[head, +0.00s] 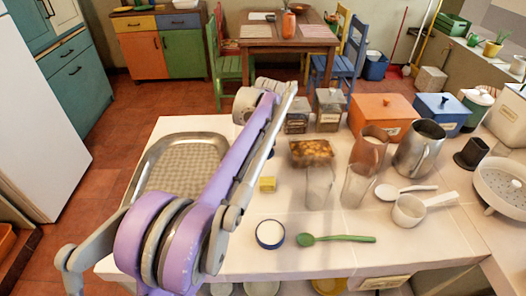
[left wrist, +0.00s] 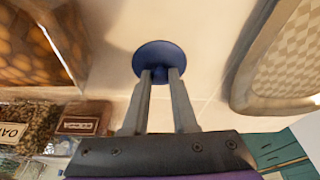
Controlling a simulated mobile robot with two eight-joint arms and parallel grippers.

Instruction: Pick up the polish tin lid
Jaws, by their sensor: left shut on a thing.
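The polish tin lid (left wrist: 152,52) is a dark blue disc with a small knob, seen in the left wrist view. My left gripper (left wrist: 161,74) is shut on its knob, one finger on each side. I cannot tell whether the lid touches the pale worktop (left wrist: 206,62) or is held above it. A round, white, blue-rimmed thing (head: 270,234) lies near the worktop's front edge. My right gripper is not in view.
A metal tray (head: 152,151) lies left of my arm. Glass jars (head: 329,108) and a jar with brown contents (head: 311,151) stand to the right. A yellow block (head: 267,184), a green spoon (head: 337,239), clear glasses (head: 320,187) and jugs (head: 419,149) are nearby.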

